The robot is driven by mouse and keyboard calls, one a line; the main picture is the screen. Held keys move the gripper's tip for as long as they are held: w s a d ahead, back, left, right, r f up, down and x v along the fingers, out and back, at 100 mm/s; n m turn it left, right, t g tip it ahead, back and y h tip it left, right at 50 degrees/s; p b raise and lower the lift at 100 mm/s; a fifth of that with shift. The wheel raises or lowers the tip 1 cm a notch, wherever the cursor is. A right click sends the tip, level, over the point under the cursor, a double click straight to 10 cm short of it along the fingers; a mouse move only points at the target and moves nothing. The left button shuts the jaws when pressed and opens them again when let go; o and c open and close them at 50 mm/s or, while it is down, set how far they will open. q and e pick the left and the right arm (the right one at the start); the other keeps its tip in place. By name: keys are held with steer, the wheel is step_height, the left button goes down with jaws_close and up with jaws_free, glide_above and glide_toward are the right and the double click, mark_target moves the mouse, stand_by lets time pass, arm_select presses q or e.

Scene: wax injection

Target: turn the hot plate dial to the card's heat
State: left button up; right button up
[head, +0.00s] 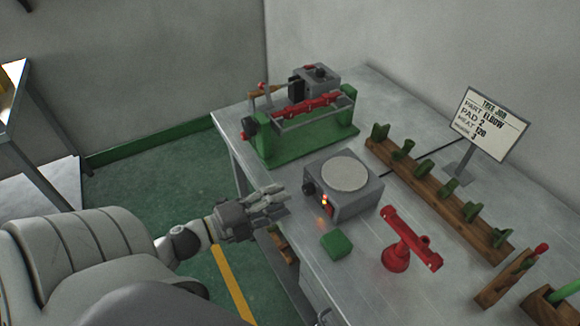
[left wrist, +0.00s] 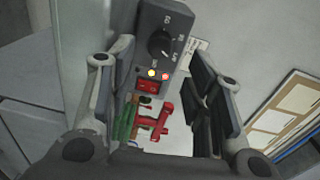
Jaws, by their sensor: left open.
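The hot plate (head: 370,197) is a grey box with a pale round top. Its black dial (head: 308,188) is on the front face; in the left wrist view the dial (left wrist: 160,43) is close, with white marks around it too small to read surely. The card (head: 489,124) reads elbow, pad 2, heat 120. My left gripper (head: 277,203) is open and empty, in front of the hot plate at the table's edge. In the left wrist view its fingers (left wrist: 162,76) stand either side of the dial panel, apart from the dial. My right gripper is out of view.
A lit red switch (head: 327,203) sits beside the dial. A green block (head: 336,244) and red stand (head: 396,258) are in front. A wooden rack (head: 440,195) with green pieces is right; a green-based machine (head: 310,140) is behind. Open floor lies left.

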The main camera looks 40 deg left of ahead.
arm_select(q)
steer(key=shift+v, duration=1)
